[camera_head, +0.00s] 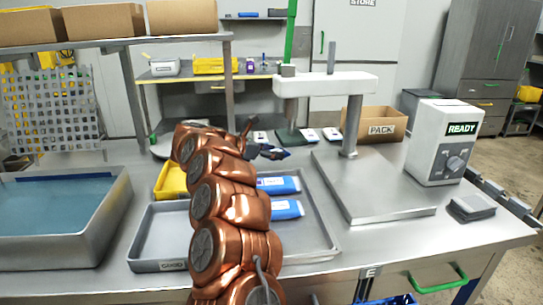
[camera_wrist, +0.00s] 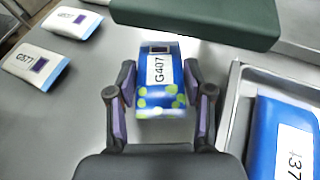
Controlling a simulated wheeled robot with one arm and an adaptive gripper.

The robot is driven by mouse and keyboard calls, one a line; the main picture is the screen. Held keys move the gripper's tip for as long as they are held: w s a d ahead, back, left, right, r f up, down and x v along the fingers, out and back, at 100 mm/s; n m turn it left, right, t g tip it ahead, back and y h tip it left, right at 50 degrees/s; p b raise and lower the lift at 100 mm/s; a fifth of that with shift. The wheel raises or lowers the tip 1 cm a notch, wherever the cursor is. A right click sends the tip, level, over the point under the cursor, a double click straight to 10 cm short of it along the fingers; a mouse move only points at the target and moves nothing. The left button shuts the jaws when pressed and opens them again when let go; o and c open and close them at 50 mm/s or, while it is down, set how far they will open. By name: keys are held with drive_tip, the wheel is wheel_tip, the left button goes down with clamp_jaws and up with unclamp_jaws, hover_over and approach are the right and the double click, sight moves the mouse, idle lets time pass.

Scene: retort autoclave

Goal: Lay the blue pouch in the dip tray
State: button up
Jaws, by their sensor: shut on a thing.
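My gripper (camera_wrist: 160,100) is shut on a blue pouch (camera_wrist: 158,75) with a white label reading G407 and yellow-green spots at its near end. In the head view my gripper (camera_head: 262,149) holds this pouch (camera_head: 280,154) above the bench, beyond the grey tray with blue pouches; my arm hides part of the area. At the far left stands a deep metal tray filled with blue liquid (camera_head: 60,208). A shallow empty grey tray (camera_head: 165,238) with a small front label lies between it and my arm. I cannot tell from labels which is the dip tray.
Two blue pouches (camera_head: 280,185) lie in a grey tray (camera_head: 325,240); one shows in the wrist view (camera_wrist: 265,140). White pouches (camera_wrist: 35,62) lie on the bench. A green block (camera_wrist: 200,18) is close ahead. A white press (camera_head: 325,84) and READY box (camera_head: 440,145) stand right.

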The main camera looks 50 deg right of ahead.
drive_tip(key=shift+s+f, duration=0.1)
drive_tip(key=shift+f, duration=1.3)
drive_tip(key=shift+f+b, duration=0.25)
drive_tip(key=shift+b, duration=0.05)
drive_tip(key=o, duration=1.2)
drive_tip(key=shift+r, duration=0.1)
drive_tip(key=shift+c, duration=0.2)
drive_tip(key=shift+r, duration=0.15)
